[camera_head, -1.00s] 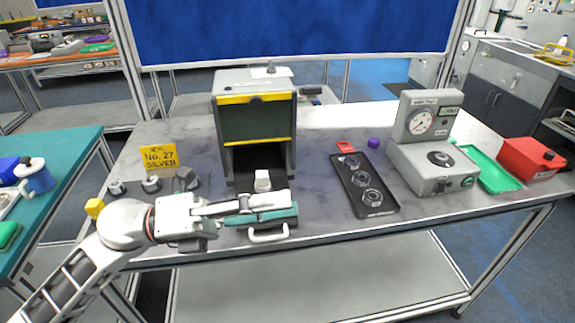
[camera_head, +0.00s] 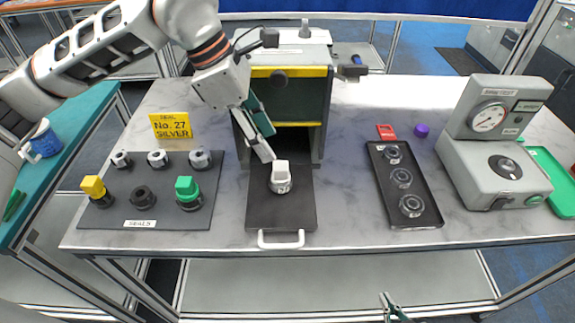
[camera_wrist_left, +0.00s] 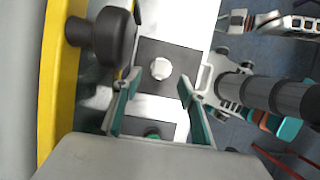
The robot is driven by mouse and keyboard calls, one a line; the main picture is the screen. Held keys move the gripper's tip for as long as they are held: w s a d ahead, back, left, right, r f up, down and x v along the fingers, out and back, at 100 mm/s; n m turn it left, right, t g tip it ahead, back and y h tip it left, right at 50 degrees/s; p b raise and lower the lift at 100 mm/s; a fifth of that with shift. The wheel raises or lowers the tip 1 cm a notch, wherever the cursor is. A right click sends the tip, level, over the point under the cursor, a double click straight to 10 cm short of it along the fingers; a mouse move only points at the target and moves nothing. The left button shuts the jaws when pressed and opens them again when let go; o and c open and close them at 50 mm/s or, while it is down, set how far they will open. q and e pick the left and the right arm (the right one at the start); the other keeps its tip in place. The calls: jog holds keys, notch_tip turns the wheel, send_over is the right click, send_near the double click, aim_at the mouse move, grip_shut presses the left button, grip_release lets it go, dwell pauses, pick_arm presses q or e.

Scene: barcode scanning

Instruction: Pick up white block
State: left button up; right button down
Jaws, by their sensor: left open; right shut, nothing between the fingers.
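The white block (camera_head: 281,172) sits on a grey round base on the black pull-out tray (camera_head: 282,215) in front of the box-shaped machine. My left gripper (camera_head: 265,152) points down just behind and left of the block, tips close to its height. In the left wrist view the white block (camera_wrist_left: 160,68) shows between and beyond the two teal fingers of the open gripper (camera_wrist_left: 158,88), and nothing is held. Whether a finger touches the block cannot be told. My right gripper (camera_head: 391,305) is shut and empty at the bottom edge, below the table front.
The machine (camera_head: 290,97) with yellow bars stands close behind the left gripper. A black seals mat (camera_head: 165,215) with yellow and green-topped pieces lies left. A black tray (camera_head: 384,190) of round parts and a grey gauge unit (camera_head: 490,165) stand right. Bare table separates them.

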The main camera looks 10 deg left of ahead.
aim_at(280, 165)
pick_arm(q)
jog(key=shift+s+p+x, duration=0.15)
jog(key=shift+p+x, duration=0.15)
jog(key=shift+x, duration=1.45)
jog(key=shift+s+p+x, duration=0.15)
jog(key=shift+p+x, duration=0.1)
jog(key=shift+x, duration=1.45)
jog(key=shift+a, duration=0.1)
grip_shut()
